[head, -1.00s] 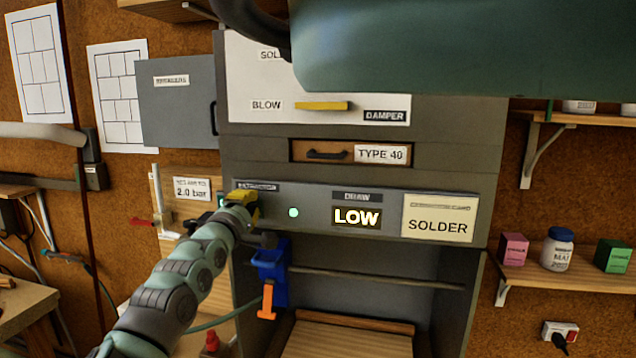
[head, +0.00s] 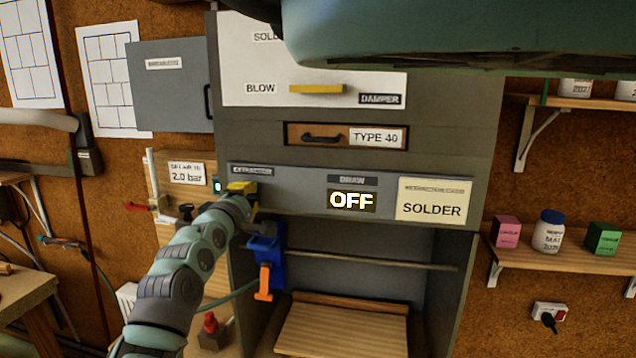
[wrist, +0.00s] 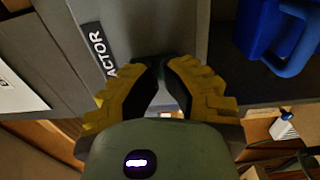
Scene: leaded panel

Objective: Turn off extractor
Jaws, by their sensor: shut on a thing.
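The extractor panel is a grey strip on the cabinet with an "EXTRACTOR" label (head: 252,170) at its left, partly readable in the wrist view (wrist: 102,51). The draw display (head: 351,201) reads "OFF". My gripper (head: 243,188), with yellow fingers, is at the panel just below the label. In the wrist view my gripper (wrist: 163,70) is closed around a dark knob at the panel face. The fingers hide most of the knob, so its pointer cannot be read.
A yellow damper handle (head: 317,89) and a "TYPE 40" drawer (head: 304,134) are above the panel. A blue holder (head: 267,258) hangs just below my gripper. A "SOLDER" card (head: 432,200) is at the panel's right. The hood opening below holds a wooden board (head: 345,335).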

